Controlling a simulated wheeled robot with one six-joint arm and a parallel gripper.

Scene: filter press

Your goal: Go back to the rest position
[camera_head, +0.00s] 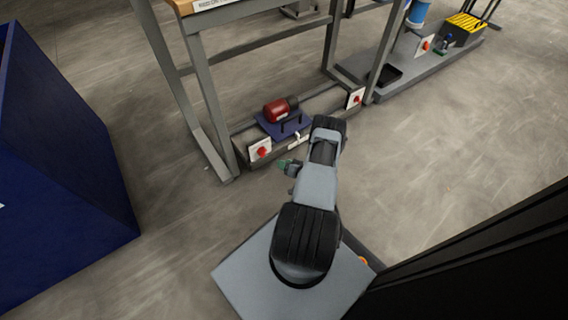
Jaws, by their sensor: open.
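My arm rises from a grey base plate at the bottom middle and is folded, with its grey links and black joints pointing up the picture. My gripper (287,166) shows only in small part, a green and dark piece sticking out left of the arm. It is open, and I see nothing held in it. Most of it is hidden behind the arm links. It is apart in the picture from the red motor (277,110) on its blue mount.
A grey metal frame (205,85) with red switches on white plates (259,150) stands ahead. A dark blue container (60,180) is at left. A black structure (490,265) fills the lower right. A grey platform (408,82) lies at upper right. The floor at right is clear.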

